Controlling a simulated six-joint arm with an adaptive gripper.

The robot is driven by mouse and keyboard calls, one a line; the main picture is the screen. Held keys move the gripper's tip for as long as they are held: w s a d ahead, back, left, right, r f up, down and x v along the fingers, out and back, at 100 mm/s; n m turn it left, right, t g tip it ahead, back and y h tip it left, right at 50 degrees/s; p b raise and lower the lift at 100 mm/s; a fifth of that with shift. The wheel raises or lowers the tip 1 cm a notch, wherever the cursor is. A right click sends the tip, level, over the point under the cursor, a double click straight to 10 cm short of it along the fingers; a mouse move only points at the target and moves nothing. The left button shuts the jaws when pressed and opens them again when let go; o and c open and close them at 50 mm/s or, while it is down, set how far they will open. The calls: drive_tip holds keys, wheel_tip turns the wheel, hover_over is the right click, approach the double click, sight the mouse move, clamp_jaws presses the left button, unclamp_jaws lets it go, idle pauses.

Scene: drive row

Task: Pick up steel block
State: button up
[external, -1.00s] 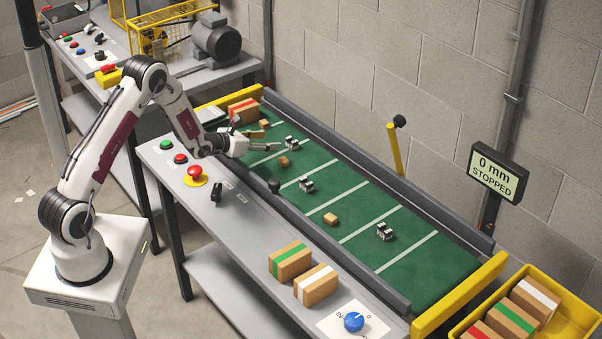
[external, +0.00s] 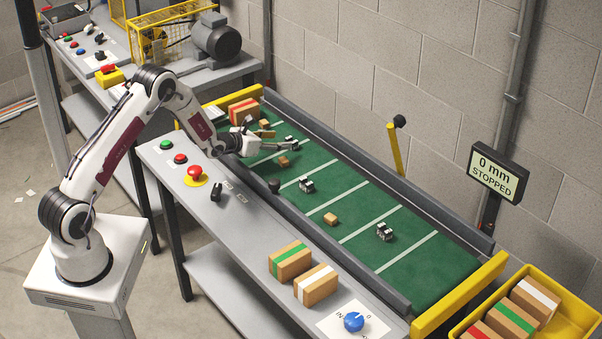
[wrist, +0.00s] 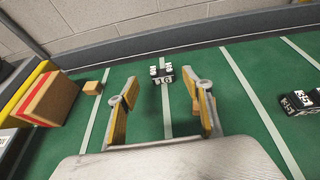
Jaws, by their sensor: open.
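Several small black-and-silver steel blocks rest on the green belt (external: 408,268). The farthest steel block (external: 293,142) is just ahead of my gripper (external: 279,141), by the belt's far side. In the wrist view this steel block (wrist: 162,74) stands beyond the fingertips, roughly centred between them. My gripper also shows in the wrist view (wrist: 162,95), with its two fingers spread apart and nothing between them. Another steel block (external: 306,185) lies farther down the belt and shows at the right of the wrist view (wrist: 298,103). One more (external: 384,231) is nearer the yellow end.
Small brown boxes (external: 330,219) lie among the blocks; one (external: 284,161) is close to my gripper. A red-striped carton (external: 243,110) sits at the belt's far end. Dark rails (external: 380,175) edge the belt. The display (external: 497,172) reads "0 mm STOPPED".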

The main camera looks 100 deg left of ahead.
sight(292, 141)
drive_tip(key=shift+x, duration=0.95)
drive_tip(key=shift+w+a+f, duration=0.1)
drive_tip(key=shift+f, duration=0.05)
drive_tip(key=shift+f+x, duration=0.2)
drive_tip(key=shift+x, duration=2.15)
drive_tip(key=shift+w, duration=0.1)
drive_tip(key=c, duration=1.4)
